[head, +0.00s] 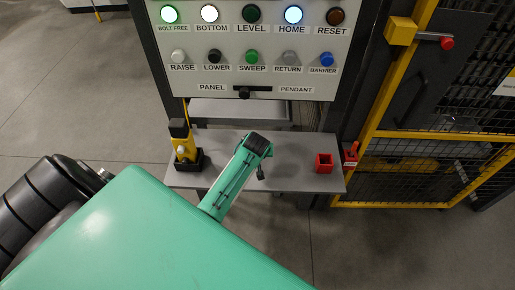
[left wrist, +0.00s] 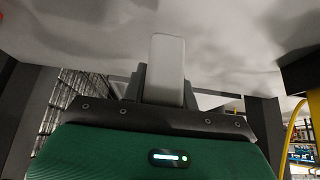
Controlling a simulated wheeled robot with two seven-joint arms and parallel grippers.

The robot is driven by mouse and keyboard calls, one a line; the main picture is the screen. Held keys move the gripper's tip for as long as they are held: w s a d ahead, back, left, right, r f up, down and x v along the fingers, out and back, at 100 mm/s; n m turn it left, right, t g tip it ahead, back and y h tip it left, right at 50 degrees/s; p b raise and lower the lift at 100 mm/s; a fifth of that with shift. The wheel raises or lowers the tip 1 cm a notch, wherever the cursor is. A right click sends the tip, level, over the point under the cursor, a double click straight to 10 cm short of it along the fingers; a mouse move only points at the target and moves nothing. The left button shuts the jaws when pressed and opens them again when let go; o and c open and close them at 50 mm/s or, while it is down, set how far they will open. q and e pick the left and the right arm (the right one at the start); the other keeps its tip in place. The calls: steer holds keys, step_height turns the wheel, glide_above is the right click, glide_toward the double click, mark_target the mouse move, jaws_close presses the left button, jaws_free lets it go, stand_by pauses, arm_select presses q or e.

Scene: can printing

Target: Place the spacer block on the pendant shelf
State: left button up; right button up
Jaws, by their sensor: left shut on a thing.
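My left gripper (head: 259,147) reaches in over the grey pendant shelf (head: 222,180), near its middle. In the left wrist view a pale grey upright block, which I take to be the spacer block (left wrist: 167,68), stands at the jaws of my left gripper (left wrist: 165,95), with a dark finger beside it. The gripper is shut on it. In the head view the block cannot be made out. I cannot tell whether it touches the shelf. My right gripper is in neither view.
A yellow pendant (head: 183,146) stands in a black holder at the shelf's left. A small red box (head: 324,163) sits at its right. The button panel (head: 250,45) rises behind. A yellow-framed mesh guard (head: 405,135) stands to the right.

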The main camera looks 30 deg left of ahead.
arm_select(q)
steer(key=shift+f+p, duration=0.35)
steer(key=shift+f, duration=1.65)
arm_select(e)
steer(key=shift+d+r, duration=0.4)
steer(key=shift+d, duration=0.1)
arm_select(q)
steer(key=o, duration=1)
steer(key=shift+f, duration=0.1)
steer(key=shift+c, duration=0.2)
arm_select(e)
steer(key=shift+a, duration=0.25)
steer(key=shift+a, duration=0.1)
arm_select(q)
steer(key=shift+s+d+r, duration=0.1)
steer(key=shift+r, duration=0.1)
steer(key=b+v, duration=0.2)
steer(key=v, duration=0.9)
steer(key=shift+s+r, duration=0.15)
steer(key=shift+r, duration=0.2)
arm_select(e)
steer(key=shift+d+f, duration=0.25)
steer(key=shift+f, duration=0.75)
